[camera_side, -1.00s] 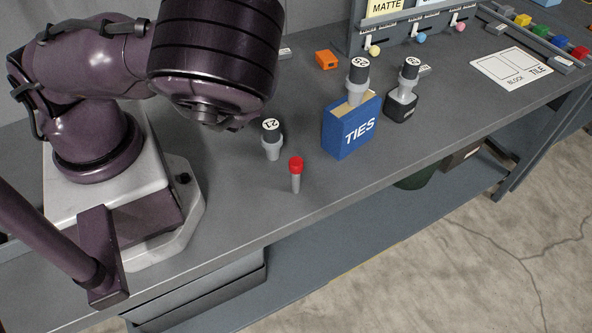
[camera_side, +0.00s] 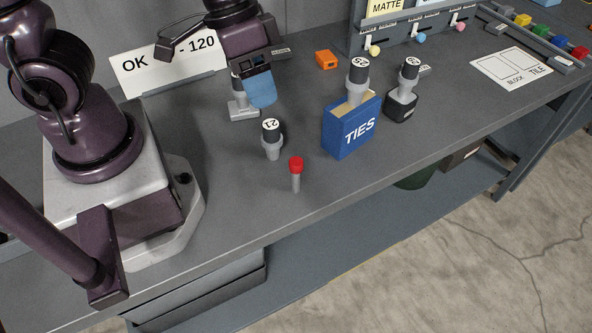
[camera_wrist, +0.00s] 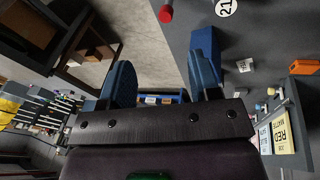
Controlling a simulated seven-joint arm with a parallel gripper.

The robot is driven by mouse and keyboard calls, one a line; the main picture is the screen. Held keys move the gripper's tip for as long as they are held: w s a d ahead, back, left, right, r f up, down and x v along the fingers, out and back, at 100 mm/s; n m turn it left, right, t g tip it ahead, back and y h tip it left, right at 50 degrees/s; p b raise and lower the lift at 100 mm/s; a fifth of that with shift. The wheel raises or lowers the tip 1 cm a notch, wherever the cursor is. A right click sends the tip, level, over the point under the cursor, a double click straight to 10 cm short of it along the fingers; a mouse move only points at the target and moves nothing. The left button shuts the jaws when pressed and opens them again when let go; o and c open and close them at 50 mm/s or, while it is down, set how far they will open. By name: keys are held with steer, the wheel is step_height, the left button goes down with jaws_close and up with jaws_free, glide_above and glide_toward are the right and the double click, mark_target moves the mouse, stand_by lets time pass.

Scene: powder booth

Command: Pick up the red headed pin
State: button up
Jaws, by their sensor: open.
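The red headed pin (camera_side: 296,174) stands upright on the grey bench in the side view, with a red cap on a grey shaft. In the wrist view its red head (camera_wrist: 165,14) shows at the top edge. My gripper (camera_side: 262,88) is behind and left of the pin in the side view, clear of it, with a blue finger pointing down. In the wrist view my gripper (camera_wrist: 163,78) shows two blue fingers spread apart with nothing held between them. The far finger is mostly hidden in the side view.
The black-capped pin marked 21 (camera_side: 272,141) stands just behind and left of the red pin. A blue TIES box (camera_side: 351,130) holding pin 25 is to the right. A grey-based holder (camera_side: 243,111) stands by my gripper, partly hidden. The bench's front edge is near the red pin.

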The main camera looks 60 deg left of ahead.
steer(key=s+a+r+n+t+y, duration=0.1)
steer(key=s+a+r+t+y, duration=0.15)
steer(key=r, duration=0.45)
steer(key=s+a+r+n+t+y, duration=0.1)
steer(key=s+a+r+t, duration=0.15)
steer(key=r, duration=0.35)
steer(key=w+d+f+n+g+h, duration=0.1)
steer(key=w+d+f+h, duration=0.15)
steer(key=d+f, duration=0.55)
steer(key=w+d+f+g+h, duration=0.1)
steer(key=w+d+f, duration=0.25)
steer(key=d, duration=0.85)
steer(key=w+d+f+n+g+h, duration=0.1)
steer(key=w+d+f+h, duration=0.15)
steer(key=d+f, duration=0.6)
steer(key=n+t+y, duration=0.2)
steer(key=n+y, duration=0.8)
steer(key=y, duration=0.8)
glide_toward(296, 159)
steer(key=shift+t, duration=0.3)
steer(key=x, duration=0.6)
steer(key=shift+s+a+f, duration=0.1)
steer(key=shift+s+f, duration=0.1)
steer(key=shift+s, duration=0.05)
steer(key=shift+h, duration=0.25)
steer(key=shift+x, duration=2.75)
steer(key=shift+f, duration=0.15)
